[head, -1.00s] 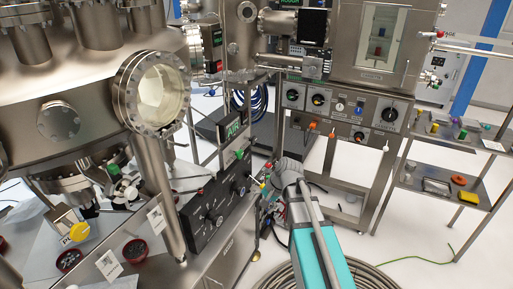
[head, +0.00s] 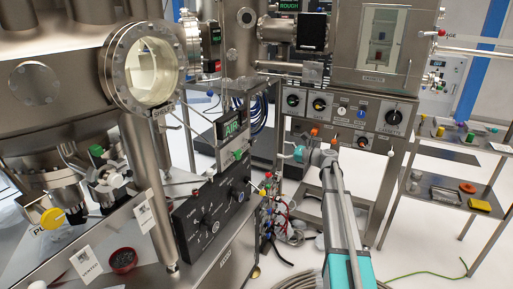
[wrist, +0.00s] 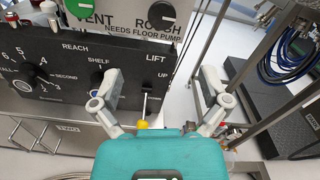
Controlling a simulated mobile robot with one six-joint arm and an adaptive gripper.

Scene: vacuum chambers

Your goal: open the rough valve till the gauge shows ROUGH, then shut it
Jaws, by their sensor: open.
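The ROUGH label, marked NEEDS FLOOR PUMP (wrist: 150,29), shows at the top of the wrist view; a dark round knob partly covers it at the frame's edge. A green knob (wrist: 82,8) sits by the VENT label to its left. The same green knob shows in the head view (head: 238,154). The gauge (head: 232,125) above it reads AIR in green. My gripper (wrist: 160,76) is open and empty, its two fingers spread in front of the black panel. In the head view my gripper (head: 297,153) is right of the panel, its fingers hard to make out.
The black control panel (head: 212,212) carries several knobs and a LIFT lever with a yellow end (wrist: 143,124) between my fingers in the picture. A second green display (head: 288,5) reads ROUGH at the top. Steel posts and blue hoses (wrist: 285,55) stand to the right.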

